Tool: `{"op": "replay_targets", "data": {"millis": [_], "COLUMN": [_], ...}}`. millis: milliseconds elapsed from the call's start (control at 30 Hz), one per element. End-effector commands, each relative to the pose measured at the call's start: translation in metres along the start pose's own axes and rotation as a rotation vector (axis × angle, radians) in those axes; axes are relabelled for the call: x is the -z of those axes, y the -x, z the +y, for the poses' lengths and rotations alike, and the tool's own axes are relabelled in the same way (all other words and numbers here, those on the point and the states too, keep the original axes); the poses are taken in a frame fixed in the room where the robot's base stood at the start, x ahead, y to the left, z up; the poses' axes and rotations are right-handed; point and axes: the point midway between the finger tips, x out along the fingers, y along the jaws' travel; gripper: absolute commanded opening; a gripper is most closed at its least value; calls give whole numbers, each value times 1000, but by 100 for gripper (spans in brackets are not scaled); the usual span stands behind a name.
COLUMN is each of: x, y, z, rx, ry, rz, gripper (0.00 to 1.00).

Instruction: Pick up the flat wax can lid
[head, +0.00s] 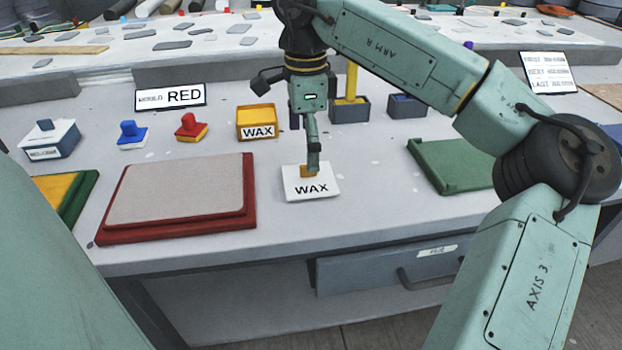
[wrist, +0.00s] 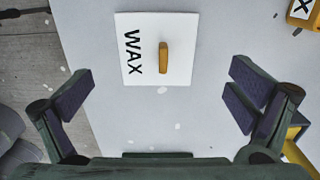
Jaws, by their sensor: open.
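The flat wax can lid (head: 310,188) is a white square plate marked WAX, with a small yellow-orange handle (head: 307,171) on top. It lies flat on the bench near the front edge. In the wrist view the lid (wrist: 147,62) is at the top centre, its handle (wrist: 164,59) standing up from it. My gripper (head: 314,160) points down by the lid's back part and hides some of the handle. In the wrist view my gripper's fingers (wrist: 160,93) are wide apart and empty. The handle lies ahead of the fingertips, not visibly touched.
The yellow WAX can (head: 257,123) stands behind the lid to the left. A red mould with a pale top (head: 175,192) is at left, a green mould (head: 450,165) at right. Red and blue handled blocks and a MOULD RED sign (head: 171,96) stand further back.

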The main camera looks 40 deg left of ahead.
Motion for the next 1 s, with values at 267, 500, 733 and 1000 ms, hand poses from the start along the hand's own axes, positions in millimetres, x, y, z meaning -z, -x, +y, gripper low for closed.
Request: {"op": "replay_targets", "data": {"millis": [267,500,733,1000], "x": [-3,-4,-4,-4], "y": [-27,-56,-58,-58], "z": [3,4,4,4], "rx": [-3,0,1,1], "ry": [1,-1,-2,-1], "rz": [-1,-1,0,0], "gripper": [100,100,100,83]}}
